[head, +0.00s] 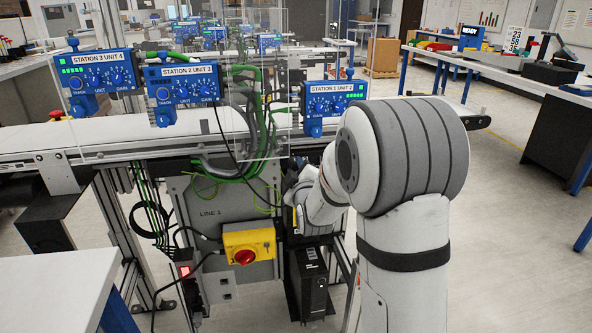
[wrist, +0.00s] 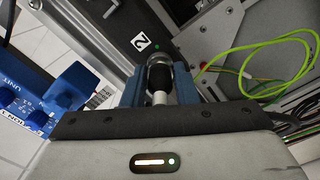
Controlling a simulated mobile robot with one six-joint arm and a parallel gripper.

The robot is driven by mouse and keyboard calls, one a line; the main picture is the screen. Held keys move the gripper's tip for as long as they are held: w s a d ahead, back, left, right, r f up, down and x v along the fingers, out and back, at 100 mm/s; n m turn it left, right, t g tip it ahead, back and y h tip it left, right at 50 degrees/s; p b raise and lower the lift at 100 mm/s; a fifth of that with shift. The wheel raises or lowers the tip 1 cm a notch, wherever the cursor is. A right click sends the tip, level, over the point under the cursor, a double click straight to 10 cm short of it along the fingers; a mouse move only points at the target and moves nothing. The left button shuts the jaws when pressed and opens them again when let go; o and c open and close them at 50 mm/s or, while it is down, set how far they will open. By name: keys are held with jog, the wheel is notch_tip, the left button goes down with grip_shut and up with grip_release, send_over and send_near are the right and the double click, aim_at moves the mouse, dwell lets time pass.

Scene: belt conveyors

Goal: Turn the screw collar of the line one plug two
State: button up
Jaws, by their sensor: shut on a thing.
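In the wrist view my gripper (wrist: 160,88) has its two blue fingers on either side of a plug with a round grey screw collar (wrist: 159,60) and a dark body (wrist: 160,77). The gripper is shut on this plug. The plug sits against a dark panel marked "2" (wrist: 140,44), with a small green light beside the label. Whether the collar is fully seated cannot be told. In the head view my arm reaches down to the right of the grey LINE 1 cabinet (head: 207,240), and the plug is hidden there.
A yellow box with a red rotary switch (head: 249,243) is on the cabinet, left of my wrist. Green cables (head: 250,85) hang by a clear guard panel. The STATION 1 UNIT 2 box (head: 334,98) stands above my wrist. A yellow-green wire (wrist: 275,66) loops right of my fingers.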

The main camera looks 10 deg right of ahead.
jog(key=shift+f+m+b, duration=0.1)
jog(key=shift+m+b, duration=0.2)
jog(key=shift+b, duration=0.3)
jog(key=m+b, duration=0.1)
jog(key=b, duration=0.1)
jog(key=shift+f+m+b, duration=0.15)
jog(key=shift+m+b, duration=0.15)
jog(key=shift+m, duration=0.1)
jog(key=m+b, duration=0.3)
jog(key=b, duration=0.1)
jog(key=shift+m, duration=0.3)
jog(key=m+b, duration=0.3)
jog(key=shift+m+b, duration=0.3)
jog(key=m+b, duration=0.3)
jog(key=shift+m, duration=0.3)
jog(key=m+b, duration=0.3)
jog(key=m, duration=0.3)
jog(key=m+b, duration=0.1)
jog(key=m, duration=0.1)
jog(key=m+b, duration=0.1)
jog(key=m, duration=0.1)
jog(key=shift+r+y, duration=0.25)
jog(key=shift+y, duration=0.15)
jog(key=shift+m, duration=0.3)
